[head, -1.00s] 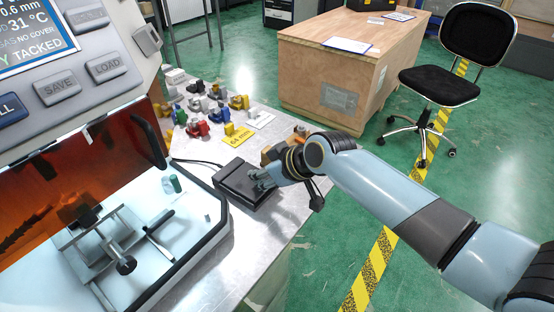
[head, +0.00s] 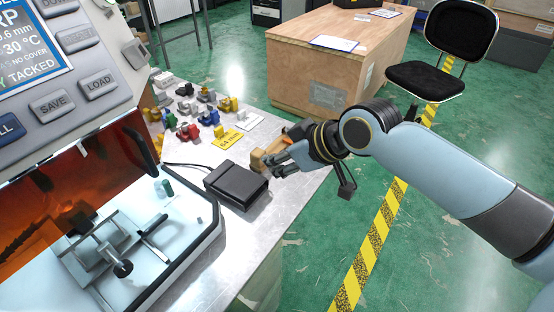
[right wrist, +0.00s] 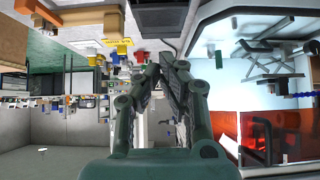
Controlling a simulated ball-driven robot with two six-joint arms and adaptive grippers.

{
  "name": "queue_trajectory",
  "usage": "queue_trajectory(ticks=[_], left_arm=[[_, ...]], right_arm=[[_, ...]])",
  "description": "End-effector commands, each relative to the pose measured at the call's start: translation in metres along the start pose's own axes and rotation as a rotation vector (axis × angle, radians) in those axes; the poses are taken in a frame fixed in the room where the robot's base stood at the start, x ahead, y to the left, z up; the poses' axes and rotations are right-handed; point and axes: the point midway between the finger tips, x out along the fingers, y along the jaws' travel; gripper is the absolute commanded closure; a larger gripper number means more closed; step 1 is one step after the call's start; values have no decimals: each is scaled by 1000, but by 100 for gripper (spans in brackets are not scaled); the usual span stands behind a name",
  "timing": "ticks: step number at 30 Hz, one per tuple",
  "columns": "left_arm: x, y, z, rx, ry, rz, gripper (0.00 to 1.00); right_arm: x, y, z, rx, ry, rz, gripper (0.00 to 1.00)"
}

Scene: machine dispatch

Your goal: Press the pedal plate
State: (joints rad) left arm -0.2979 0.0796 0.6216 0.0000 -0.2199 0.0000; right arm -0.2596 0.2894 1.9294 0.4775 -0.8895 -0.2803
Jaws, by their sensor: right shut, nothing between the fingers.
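The black pedal plate (head: 237,184) is a low box on the metal bench, with a cable running from it to the left. In the right wrist view its dark body (right wrist: 160,16) shows at the top edge, beyond the fingertips. My right gripper (head: 273,163) is shut and empty. It is just off the pedal's upper right side, apart from it as far as I can tell. Its two fingers also show close together in the right wrist view (right wrist: 167,58). My left gripper is not in view.
The machine with an orange cover (head: 85,195) and a white tray stands left of the pedal. Several small coloured parts (head: 190,131) and a yellow label (head: 228,139) lie behind it. A wooden block (head: 262,158) is close to my right gripper. The bench front is bare.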

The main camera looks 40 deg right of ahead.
Motion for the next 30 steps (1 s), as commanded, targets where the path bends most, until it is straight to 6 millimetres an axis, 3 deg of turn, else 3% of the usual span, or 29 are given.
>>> queue_trajectory(ticks=[13, 17, 22, 30], left_arm=[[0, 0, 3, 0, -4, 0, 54], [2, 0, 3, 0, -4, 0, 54], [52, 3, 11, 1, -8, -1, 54], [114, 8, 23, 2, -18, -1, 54]], right_arm=[[0, 1, -3, 10, 11, 3, 100], [-6, 4, -32, 49, 132, 20, 100], [-10, 15, -39, 65, 357, 39, 100], [-7, 9, -5, 26, 474, 8, 100]])
